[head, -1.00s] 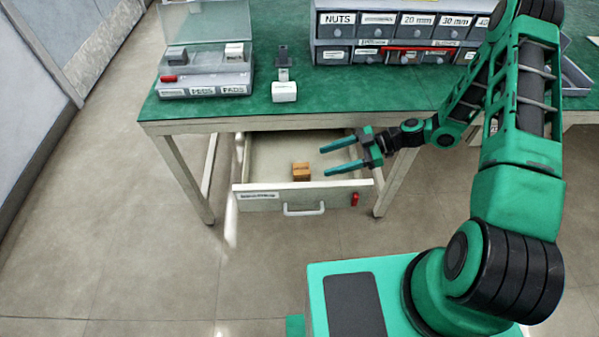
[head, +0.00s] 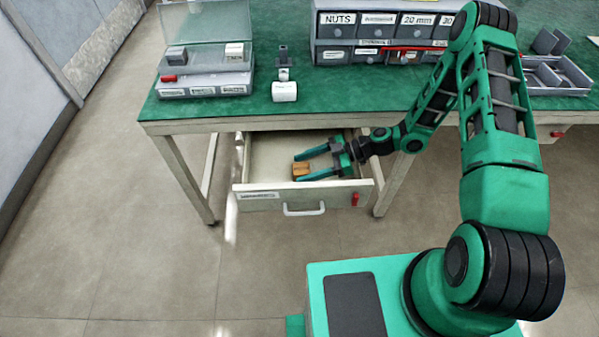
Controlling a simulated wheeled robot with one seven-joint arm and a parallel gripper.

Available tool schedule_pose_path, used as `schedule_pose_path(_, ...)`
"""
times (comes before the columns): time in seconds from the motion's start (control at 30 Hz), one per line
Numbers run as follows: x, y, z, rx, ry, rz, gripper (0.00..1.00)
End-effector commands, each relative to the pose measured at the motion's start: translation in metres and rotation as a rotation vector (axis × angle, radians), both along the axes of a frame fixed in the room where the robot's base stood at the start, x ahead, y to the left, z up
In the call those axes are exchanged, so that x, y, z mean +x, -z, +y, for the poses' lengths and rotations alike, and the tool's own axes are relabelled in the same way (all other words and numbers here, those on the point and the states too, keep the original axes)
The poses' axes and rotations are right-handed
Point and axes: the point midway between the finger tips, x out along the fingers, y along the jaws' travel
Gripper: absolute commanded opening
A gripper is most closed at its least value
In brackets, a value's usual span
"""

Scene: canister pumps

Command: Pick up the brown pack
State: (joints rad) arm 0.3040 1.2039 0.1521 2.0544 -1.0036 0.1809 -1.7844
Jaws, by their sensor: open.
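The brown pack (head: 301,170) is a small box lying in the open drawer (head: 270,152) under the bench, near the drawer's front panel. My gripper (head: 297,167) is open, with its two green fingers pointing left over the drawer. The fingertips are at the pack, one finger on its far side and one on its near side. The near finger hides part of the pack's lower edge. I cannot tell whether either finger touches it.
The drawer's front panel (head: 262,199) has a handle and a red tag (head: 355,199). The green bench top (head: 350,96) overhangs the drawer's back. The floor in front is clear.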

Motion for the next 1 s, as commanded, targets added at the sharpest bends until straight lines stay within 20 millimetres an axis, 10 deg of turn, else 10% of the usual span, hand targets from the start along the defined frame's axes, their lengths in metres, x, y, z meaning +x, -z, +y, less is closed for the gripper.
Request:
schedule_pose_path(0.07, 0.000, 0.000, 0.000, 0.000, 0.000, 0.000, 0.61)
schedule_pose_path(0.27, 0.000, 0.000, -0.001, -0.001, 0.000, 0.000, 0.15)
schedule_pose_path(1.0, 0.001, -0.041, -0.001, -0.001, 0.000, -0.002, 0.15)
